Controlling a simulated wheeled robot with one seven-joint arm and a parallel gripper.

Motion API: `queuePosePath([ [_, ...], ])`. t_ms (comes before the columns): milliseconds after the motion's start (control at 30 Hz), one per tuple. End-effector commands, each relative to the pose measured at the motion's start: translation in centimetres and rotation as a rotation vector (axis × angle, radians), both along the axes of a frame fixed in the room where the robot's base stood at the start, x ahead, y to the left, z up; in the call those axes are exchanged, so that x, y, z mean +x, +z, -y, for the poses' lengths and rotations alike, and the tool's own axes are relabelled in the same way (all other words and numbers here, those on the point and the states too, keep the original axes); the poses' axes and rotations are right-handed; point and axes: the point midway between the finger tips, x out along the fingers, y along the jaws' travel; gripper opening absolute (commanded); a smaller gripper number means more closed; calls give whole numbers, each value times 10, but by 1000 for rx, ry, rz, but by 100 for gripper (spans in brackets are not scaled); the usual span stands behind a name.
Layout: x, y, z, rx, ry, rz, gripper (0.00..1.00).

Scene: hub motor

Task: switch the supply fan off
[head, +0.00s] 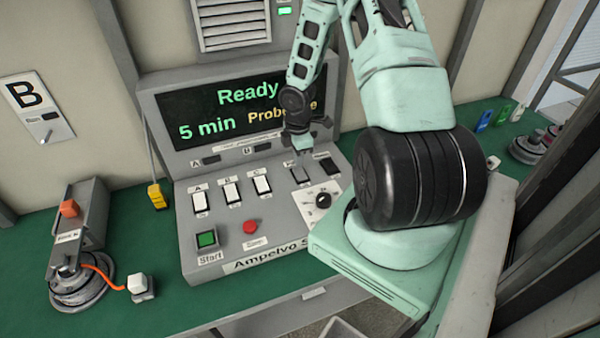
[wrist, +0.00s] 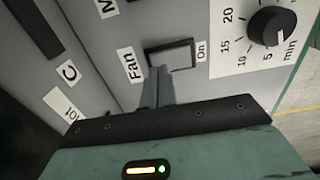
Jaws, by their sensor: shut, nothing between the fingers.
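The fan switch (wrist: 176,52) is a dark-framed grey rocker in the wrist view, with the label "Fan" at one end and "On" at the other. In the head view the fan switch (head: 300,176) sits on the sloped face of the grey console (head: 225,255). My gripper (wrist: 158,76) is shut and empty, its tips at the "Fan" end of the rocker. The head view shows my gripper (head: 299,158) just above the switch. I cannot tell whether the tips touch it or which way the rocker is tilted.
Rocker switches A (head: 200,201), B (head: 231,192) and C (head: 262,185) are left of the fan switch. A black minute dial (head: 323,201) is close to its right. A green Start button (head: 207,240) and red button (head: 250,227) are lower. The display (head: 215,112) reads "Ready", "5 min".

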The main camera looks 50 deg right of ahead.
Motion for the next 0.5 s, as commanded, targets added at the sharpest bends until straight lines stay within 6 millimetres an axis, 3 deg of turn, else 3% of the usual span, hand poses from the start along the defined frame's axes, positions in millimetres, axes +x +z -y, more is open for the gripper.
queuePosePath([
  [500,0,-8,0,0,0,0,0],
])
